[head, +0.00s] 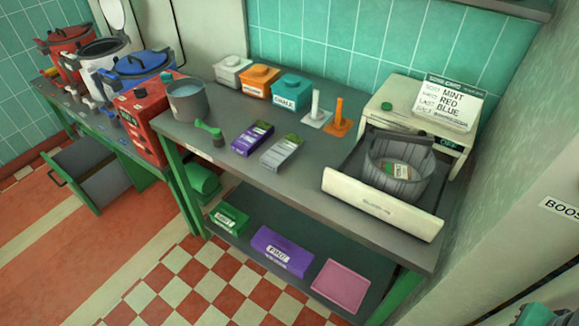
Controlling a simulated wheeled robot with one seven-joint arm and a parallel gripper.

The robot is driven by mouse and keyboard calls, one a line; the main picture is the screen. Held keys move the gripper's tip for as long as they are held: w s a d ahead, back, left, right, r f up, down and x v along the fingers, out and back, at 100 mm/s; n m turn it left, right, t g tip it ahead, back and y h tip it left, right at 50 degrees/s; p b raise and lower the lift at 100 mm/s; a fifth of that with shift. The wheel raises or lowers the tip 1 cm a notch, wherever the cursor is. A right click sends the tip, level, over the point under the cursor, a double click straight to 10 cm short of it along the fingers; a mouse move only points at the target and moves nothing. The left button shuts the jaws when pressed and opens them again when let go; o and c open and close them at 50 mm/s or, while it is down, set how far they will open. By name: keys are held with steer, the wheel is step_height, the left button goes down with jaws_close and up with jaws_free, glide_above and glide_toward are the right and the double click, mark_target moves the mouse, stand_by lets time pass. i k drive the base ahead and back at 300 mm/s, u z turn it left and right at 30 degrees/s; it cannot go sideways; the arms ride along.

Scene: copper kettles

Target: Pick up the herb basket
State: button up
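A dark grey slatted basket (378,178) with a dark raised handle or rim at its back sits in the pulled-out drawer (372,204) of a cream box, at the right end of the table. It looks like the herb basket. A small pale and green packet or label (397,171) shows inside it.
The cream box (432,117) stands behind the basket, with a sign (446,103) on top. Purple (252,138) and grey (282,152) packets lie left on the grey table. A grey pail (188,100) stands farther left. A wall closes the right side. Checkered floor in front is clear.

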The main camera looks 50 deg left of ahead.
mark_target(414, 151)
steer(key=u, duration=2.6)
steer(key=i, duration=1)
